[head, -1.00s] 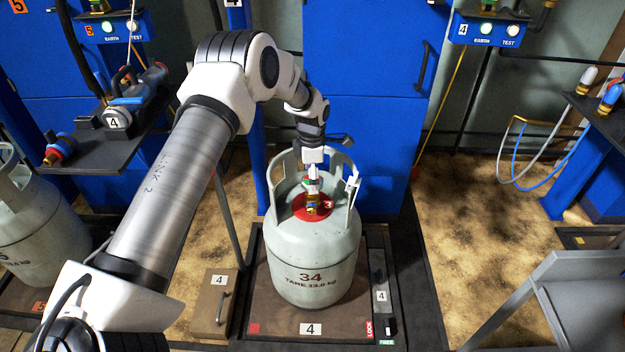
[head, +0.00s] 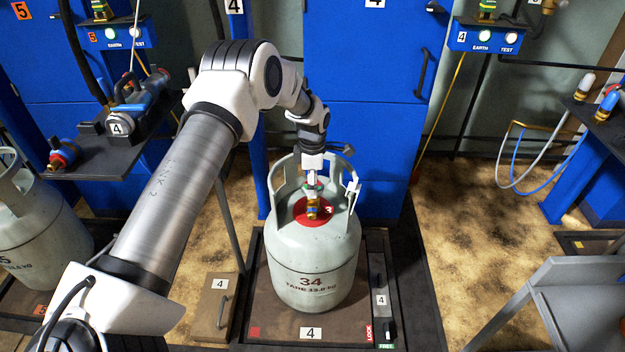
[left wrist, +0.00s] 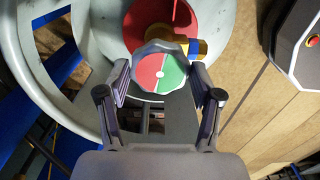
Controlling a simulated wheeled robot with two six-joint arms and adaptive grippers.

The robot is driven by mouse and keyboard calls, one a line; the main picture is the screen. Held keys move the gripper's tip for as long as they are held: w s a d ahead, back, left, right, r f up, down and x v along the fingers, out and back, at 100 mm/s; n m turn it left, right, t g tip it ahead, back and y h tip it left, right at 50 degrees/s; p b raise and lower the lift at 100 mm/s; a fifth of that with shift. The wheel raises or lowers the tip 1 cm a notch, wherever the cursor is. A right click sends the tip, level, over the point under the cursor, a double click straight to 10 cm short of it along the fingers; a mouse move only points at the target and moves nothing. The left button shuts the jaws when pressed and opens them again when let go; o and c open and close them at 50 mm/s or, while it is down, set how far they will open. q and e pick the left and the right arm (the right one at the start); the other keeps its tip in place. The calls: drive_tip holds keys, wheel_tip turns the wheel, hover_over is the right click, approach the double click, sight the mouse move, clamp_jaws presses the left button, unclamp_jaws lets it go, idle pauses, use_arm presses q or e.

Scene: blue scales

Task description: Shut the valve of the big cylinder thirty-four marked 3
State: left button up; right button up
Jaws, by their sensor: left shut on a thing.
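The big grey cylinder 34 (head: 312,255) stands upright on a dark platform marked 4 (head: 270,305). A red collar marked 3 (head: 329,211) surrounds its brass valve (head: 312,209) inside the open guard ring. My left gripper (head: 313,182) reaches straight down from above into the ring and is shut on the valve's handwheel. In the left wrist view the red-and-green handwheel (left wrist: 150,78) sits at the fingertips, with the brass valve body (left wrist: 190,47) behind it. The fingers hide part of the wheel in the head view. My right gripper is not in view.
Guard ring uprights (head: 352,195) stand close around the gripper. A blue cabinet (head: 365,140) is behind. A lock/free lever (head: 390,328) is at the platform's right. Another grey cylinder (head: 40,235) stands left, and a grey frame (head: 580,300) right.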

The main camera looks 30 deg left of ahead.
use_arm(q)
drive_tip(key=m+p, duration=0.2)
drive_tip(key=m, duration=0.1)
drive_tip(key=shift+r+p, duration=0.15)
drive_tip(key=shift+p, duration=0.2)
drive_tip(key=m+p, duration=0.1)
drive_tip(key=m, duration=0.1)
drive_tip(key=shift+m, duration=0.4)
drive_tip(key=m+p, duration=0.1)
drive_tip(key=m, duration=0.2)
drive_tip(key=shift+m, duration=0.3)
drive_tip(key=m, duration=0.2)
drive_tip(key=m+p, duration=0.1)
drive_tip(key=shift+f+m, duration=0.2)
drive_tip(key=shift+m, duration=0.2)
drive_tip(key=m, duration=0.9)
drive_tip(key=shift+m+b, duration=0.3)
drive_tip(key=shift+m, duration=0.1)
drive_tip(key=m, duration=0.5)
drive_tip(key=shift+m+b, duration=0.3)
drive_tip(key=shift+b, duration=0.05)
drive_tip(key=m, duration=0.4)
drive_tip(key=shift+m+b, duration=0.3)
drive_tip(key=shift+d, duration=0.1)
